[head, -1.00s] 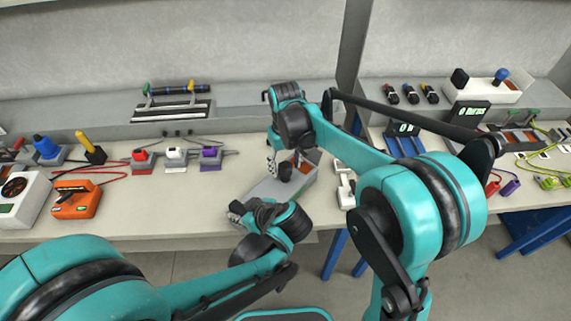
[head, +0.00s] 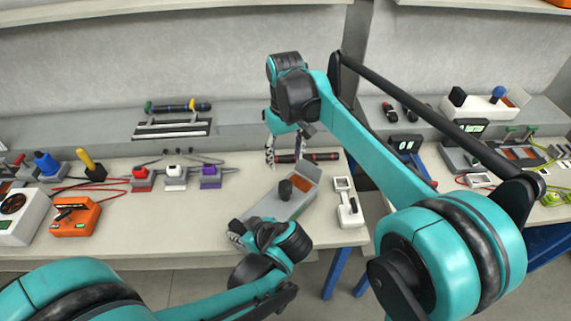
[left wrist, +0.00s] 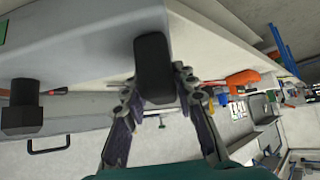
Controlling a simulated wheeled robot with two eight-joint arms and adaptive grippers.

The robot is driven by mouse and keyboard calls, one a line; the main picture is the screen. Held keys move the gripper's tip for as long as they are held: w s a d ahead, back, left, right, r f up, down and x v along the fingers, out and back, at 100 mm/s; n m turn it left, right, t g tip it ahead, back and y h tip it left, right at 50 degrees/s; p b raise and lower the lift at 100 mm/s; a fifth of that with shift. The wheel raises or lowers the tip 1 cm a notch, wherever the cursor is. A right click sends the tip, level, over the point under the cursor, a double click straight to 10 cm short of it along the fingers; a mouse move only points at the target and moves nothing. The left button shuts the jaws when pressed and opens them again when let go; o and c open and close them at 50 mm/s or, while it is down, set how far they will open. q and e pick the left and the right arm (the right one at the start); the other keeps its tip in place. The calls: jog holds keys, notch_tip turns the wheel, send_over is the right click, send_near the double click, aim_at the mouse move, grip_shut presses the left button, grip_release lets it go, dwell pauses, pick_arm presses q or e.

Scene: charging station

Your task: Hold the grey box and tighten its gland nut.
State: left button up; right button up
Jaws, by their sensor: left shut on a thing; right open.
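My left gripper (head: 238,232) is shut at the near left end of the box. In the left wrist view, its fingers close on a black block (left wrist: 154,68) at the edge of the grey box (left wrist: 85,50), and the dark nut (left wrist: 22,108) shows at the left. My right gripper (head: 286,152) is open, beyond the box and apart from the nut. Its fingertips are partly hard to make out.
A black and red rod-shaped tool (head: 318,157) lies behind the box, near my right gripper. A white device (head: 347,205) stands right of the box. An orange unit (head: 75,218) and small coloured plugs (head: 175,177) are at the left. Bare bench (head: 150,222) lies left of the box.

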dwell(0.4)
pick_arm(q)
jog(key=o, duration=1.1)
jog(key=v, duration=1.2)
jog(key=shift+w+a, duration=0.1)
jog(key=shift+a, duration=0.05)
